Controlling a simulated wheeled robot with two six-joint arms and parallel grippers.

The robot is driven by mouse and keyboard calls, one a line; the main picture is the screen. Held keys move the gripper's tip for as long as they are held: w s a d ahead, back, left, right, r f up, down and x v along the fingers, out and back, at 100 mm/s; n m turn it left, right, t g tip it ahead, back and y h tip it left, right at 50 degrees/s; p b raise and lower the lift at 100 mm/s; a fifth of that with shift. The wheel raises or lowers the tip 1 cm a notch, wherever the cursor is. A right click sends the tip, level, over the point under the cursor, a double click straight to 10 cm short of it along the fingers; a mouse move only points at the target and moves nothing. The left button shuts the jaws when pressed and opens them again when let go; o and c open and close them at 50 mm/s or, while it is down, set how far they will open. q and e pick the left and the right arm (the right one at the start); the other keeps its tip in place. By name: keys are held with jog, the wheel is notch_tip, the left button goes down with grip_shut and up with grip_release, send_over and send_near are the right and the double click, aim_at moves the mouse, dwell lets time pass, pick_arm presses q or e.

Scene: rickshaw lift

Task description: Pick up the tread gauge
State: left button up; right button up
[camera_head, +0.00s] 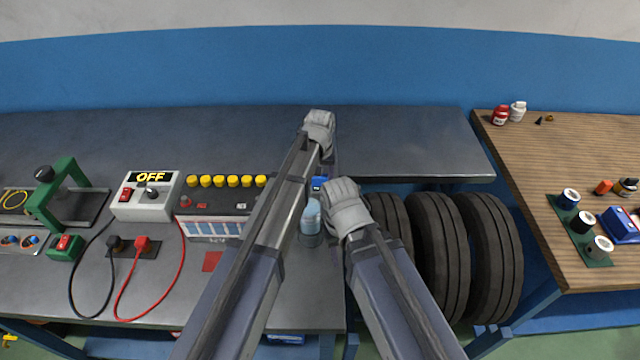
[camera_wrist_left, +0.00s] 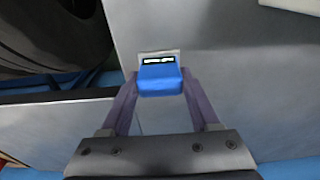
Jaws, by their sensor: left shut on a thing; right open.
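The tread gauge (camera_wrist_left: 158,78) is a small blue device with a pale top and a dark display strip. My left gripper (camera_wrist_left: 160,92) is shut on it, one finger at each side, over the grey bench near its edge. The left fingers are mostly hidden there behind my wrist. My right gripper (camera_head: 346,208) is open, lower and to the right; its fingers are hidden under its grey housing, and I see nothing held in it.
A light-blue bottle (camera_head: 311,216) stands on the grey bench (camera_head: 130,145) beside my left arm. A battery (camera_head: 212,228), a switch box (camera_head: 148,200) and a green stand (camera_head: 66,190) are to the left. Several tyres (camera_head: 440,250) stand right of the bench, before a wooden table (camera_head: 570,145).

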pick_arm(q)
jog(key=shift+c, duration=0.5)
notch_tip(320, 180, up, 10)
jog(key=p, duration=1)
jog(key=o, duration=0.9)
jog(key=shift+c, duration=0.2)
jog(key=c, duration=0.7)
jog(key=shift+f+b, duration=0.4)
jog(key=shift+f, duration=0.05)
jog(key=shift+r, duration=0.1)
